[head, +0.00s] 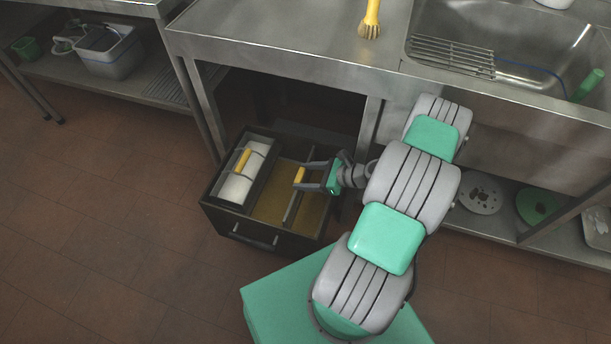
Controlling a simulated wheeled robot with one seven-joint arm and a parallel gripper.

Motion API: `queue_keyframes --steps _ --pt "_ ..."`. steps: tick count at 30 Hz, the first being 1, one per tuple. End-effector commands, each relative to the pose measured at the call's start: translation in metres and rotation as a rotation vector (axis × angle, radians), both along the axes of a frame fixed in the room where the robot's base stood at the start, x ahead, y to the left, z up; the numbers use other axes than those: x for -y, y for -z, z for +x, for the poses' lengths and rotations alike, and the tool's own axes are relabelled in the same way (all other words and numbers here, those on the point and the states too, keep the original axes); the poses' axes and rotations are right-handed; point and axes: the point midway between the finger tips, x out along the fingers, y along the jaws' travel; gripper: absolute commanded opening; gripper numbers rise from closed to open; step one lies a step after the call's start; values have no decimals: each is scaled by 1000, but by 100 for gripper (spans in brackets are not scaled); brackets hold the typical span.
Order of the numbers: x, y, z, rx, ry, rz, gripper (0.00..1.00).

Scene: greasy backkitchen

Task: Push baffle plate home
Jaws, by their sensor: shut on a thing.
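A dark open box (253,237) stands on the floor under the steel counter. The baffle plate (291,207) is a thin grey plate standing crosswise in the right part of the box, with brownish liquid (268,203) beside it. My gripper (303,178) reaches in from the right and is shut on the baffle plate at this handle. The plate's lower edge is hidden, so I cannot tell how deep it sits.
A pale insert (236,188) with a yellow handle (243,159) fills the box's left part. The counter (290,32) overhangs behind, with a leg (371,122) close to my arm. A brush (370,22) lies on top. The tiled floor (120,220) at left is clear.

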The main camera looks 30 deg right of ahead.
Motion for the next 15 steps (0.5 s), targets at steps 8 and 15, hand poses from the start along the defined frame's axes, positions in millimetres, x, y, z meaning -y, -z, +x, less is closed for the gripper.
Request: queue_keyframes --steps 8,15 --pt "0 0 0 0 0 0 71" --pt "0 0 0 -1 0 1 89"
